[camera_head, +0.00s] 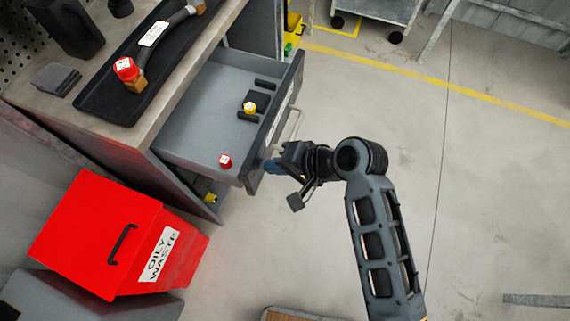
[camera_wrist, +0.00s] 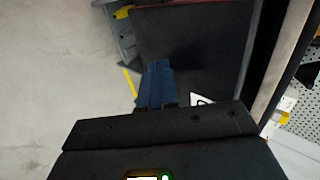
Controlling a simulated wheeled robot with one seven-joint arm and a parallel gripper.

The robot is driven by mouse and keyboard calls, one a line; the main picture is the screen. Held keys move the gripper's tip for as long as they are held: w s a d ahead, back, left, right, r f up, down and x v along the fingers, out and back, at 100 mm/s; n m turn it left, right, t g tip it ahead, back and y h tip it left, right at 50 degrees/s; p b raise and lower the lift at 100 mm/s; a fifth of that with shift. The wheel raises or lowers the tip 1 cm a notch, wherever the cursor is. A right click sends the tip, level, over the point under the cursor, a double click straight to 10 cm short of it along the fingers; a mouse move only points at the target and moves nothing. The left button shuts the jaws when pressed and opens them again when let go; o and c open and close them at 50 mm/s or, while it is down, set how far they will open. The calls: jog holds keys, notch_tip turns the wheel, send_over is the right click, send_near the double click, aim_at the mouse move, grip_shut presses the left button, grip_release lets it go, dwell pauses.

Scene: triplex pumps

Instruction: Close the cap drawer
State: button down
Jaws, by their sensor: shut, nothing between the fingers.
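The cap drawer (camera_head: 205,115) is a grey drawer pulled out from the workbench. A red cap (camera_head: 225,160) and a yellow cap (camera_head: 249,108) are in it. Its dark front panel (camera_head: 252,180) carries a pale bar handle (camera_head: 291,124) and a white label. My gripper (camera_head: 271,166) is at the outer face of the front, near its lower end in the head view and beside the handle. The blue fingers (camera_wrist: 157,84) are shut and empty against a dark panel in the wrist view. I cannot tell whether they touch it.
The bench top holds a black tray (camera_head: 95,101) with a hose and red-capped fitting (camera_head: 126,69). A red oily-waste bin (camera_head: 105,235) stands at lower left, close to the drawer. A wheeled cart (camera_head: 385,8) is at the back.

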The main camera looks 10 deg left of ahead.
dwell(0.3)
jog(key=b, duration=0.3)
send_over(192, 148)
jog(key=d, duration=0.1)
jog(key=shift+d+f, duration=0.1)
jog(key=shift+w+a, duration=0.1)
jog(key=shift+a, duration=0.45)
jog(key=shift+a+r, duration=0.1)
jog(key=shift+r, duration=0.15)
